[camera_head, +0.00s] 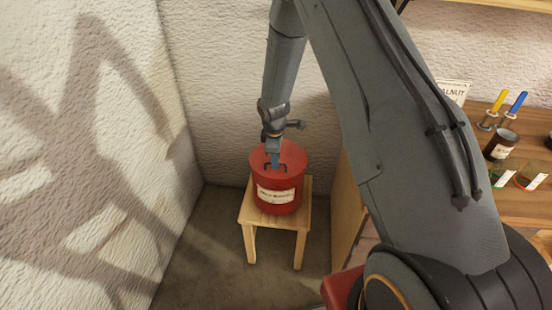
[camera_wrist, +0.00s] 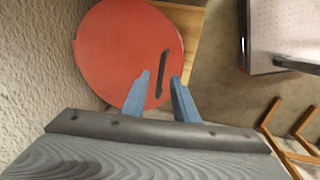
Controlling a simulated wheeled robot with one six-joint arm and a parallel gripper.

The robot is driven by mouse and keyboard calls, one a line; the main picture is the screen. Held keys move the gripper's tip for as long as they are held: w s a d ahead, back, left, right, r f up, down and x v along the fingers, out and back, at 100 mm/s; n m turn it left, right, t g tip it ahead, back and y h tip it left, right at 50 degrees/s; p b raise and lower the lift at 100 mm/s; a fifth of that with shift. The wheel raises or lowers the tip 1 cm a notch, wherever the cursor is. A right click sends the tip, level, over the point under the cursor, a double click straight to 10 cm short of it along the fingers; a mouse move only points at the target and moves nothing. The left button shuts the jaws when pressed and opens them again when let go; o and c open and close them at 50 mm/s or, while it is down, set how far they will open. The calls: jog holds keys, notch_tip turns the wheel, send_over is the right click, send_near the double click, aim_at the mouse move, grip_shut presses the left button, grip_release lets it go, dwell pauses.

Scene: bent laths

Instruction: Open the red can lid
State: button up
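The red can (camera_head: 288,185) stands upright on a small wooden stool (camera_head: 246,214) in the corner, with a cream label on its front. Its round red lid (camera_head: 294,157) is on top, and the lid also fills the upper left of the wrist view (camera_wrist: 115,50). A dark bar handle (camera_wrist: 165,62) is on the lid. My gripper (camera_head: 273,162) points down over the lid. In the wrist view its blue fingers (camera_wrist: 160,76) are apart, with the handle's near end between them. I cannot tell whether they touch it.
Rough white walls (camera_head: 225,100) stand close behind and to the left of the can. A wooden workbench (camera_head: 490,205) on the right carries a brown jar (camera_head: 503,144), glass dishes and tools with yellow and blue handles. The floor (camera_head: 205,265) left of the stool is clear.

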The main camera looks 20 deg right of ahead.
jog(key=shift+f, duration=0.15)
grip_shut()
dwell(1.4)
